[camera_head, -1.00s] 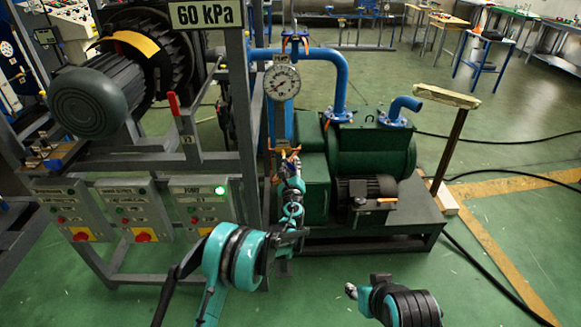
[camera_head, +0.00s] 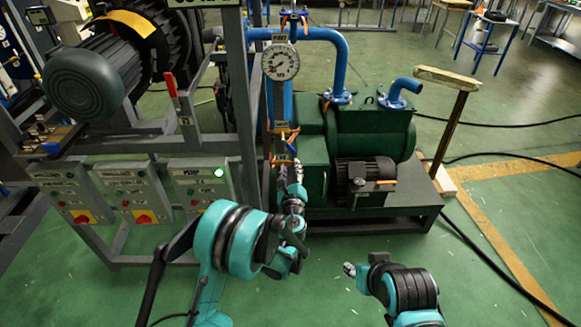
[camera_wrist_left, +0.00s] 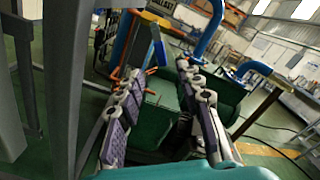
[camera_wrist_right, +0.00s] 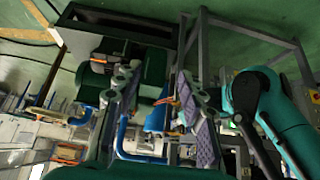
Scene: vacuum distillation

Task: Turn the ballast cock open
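Small orange-handled fittings (camera_head: 291,136) sit on the vertical pipe below the round gauge, with small label plates by them. Which one is the ballast cock I cannot tell; the lettering is too small. My left gripper (camera_head: 291,168) is just below and in front of them, pointing up. In the left wrist view its two fingers (camera_wrist_left: 158,75) are apart, with orange fittings (camera_wrist_left: 122,74) and a blue part beyond; contact is not clear. My right gripper (camera_head: 349,270) is low on the right, away from the fittings. In the right wrist view its fingers (camera_wrist_right: 160,78) are apart and empty.
The pressure gauge (camera_head: 281,61) is above the fittings. A green pump (camera_head: 370,140) on a dark base stands right of the pipe. A grey frame (camera_head: 239,110) with control boxes (camera_head: 200,185) is left. Green floor is open at front right.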

